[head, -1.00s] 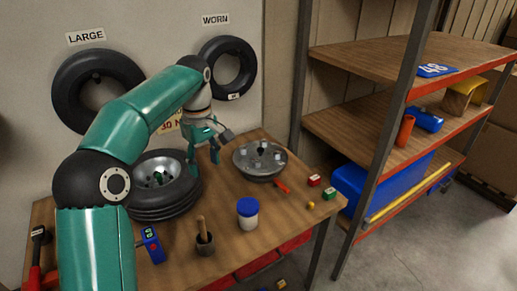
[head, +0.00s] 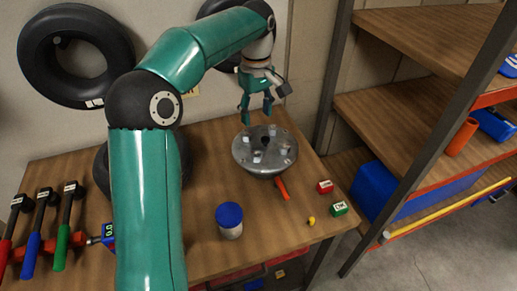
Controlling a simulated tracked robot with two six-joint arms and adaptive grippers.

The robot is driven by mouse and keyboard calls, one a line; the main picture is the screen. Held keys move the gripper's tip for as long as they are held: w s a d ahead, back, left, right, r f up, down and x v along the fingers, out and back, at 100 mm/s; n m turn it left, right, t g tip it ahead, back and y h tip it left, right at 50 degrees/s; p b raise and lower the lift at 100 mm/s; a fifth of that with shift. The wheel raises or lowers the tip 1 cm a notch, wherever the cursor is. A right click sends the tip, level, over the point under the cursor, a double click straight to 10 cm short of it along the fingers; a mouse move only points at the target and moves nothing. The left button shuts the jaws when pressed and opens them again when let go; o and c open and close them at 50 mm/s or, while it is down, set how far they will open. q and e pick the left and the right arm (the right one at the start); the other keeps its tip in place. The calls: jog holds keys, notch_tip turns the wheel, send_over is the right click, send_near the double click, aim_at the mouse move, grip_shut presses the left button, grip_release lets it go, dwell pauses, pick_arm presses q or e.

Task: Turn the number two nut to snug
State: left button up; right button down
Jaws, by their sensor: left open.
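A grey round metal hub (head: 245,158) sits on the wooden bench, with several pale nuts or studs standing up from its top face around a dark centre. The number two nut cannot be told from the others, as no numbers are readable on the hub. My left gripper (head: 256,115) points down above the far side of the hub, fingers apart, with nothing visible between them. Whether the fingertips touch a nut is too small to tell. My right gripper is not in view.
An orange handle (head: 282,189) juts from beneath the hub's front. A shelf post (head: 425,140) rises at right.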

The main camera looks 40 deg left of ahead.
aim_at(257, 153)
pick_arm(q)
notch_tip(257, 153, down, 15)
jog(key=shift+r+p, duration=0.15)
jog(key=shift+p, duration=0.25)
jog(key=shift+a, duration=0.1)
grip_shut()
